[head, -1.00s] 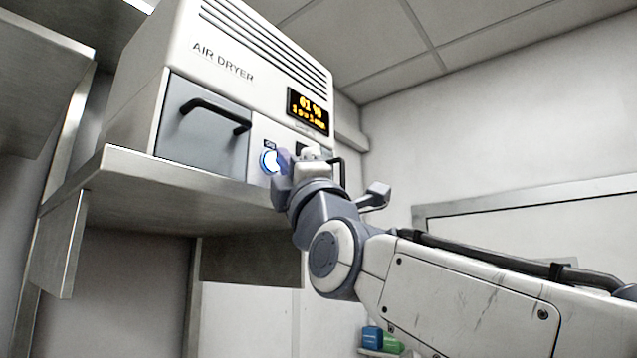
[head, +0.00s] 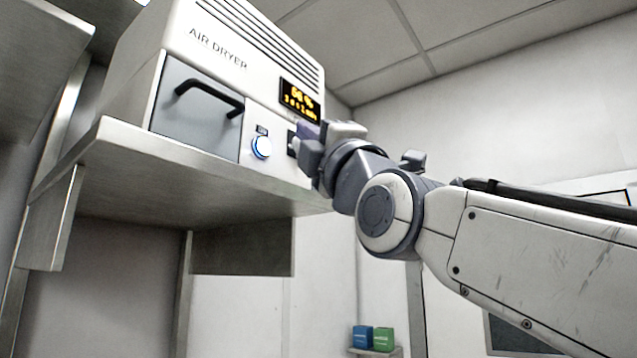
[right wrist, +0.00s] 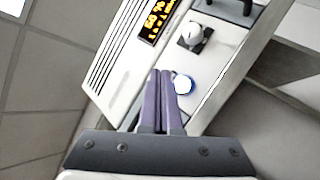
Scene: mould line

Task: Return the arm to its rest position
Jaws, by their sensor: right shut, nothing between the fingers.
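My right arm comes in from the right in the head view, with its right gripper (head: 301,140) in front of the right part of the air dryer's front. In the right wrist view the gripper's (right wrist: 160,75) two purple fingers lie together with nothing between them. The air dryer (head: 215,62) is a white box with a grey drawer and a lit display. Its round button with a blue-lit ring (head: 261,146) is in plain view, left of the gripper. A knob (right wrist: 194,36) shows in the right wrist view. My left gripper is not in view.
The dryer stands on a metal shelf (head: 140,160) with supports below it. Another metal surface (head: 40,60) is at the upper left. A blue box (head: 362,337) and a green box (head: 384,338) stand low at the back. Open space lies right of the dryer.

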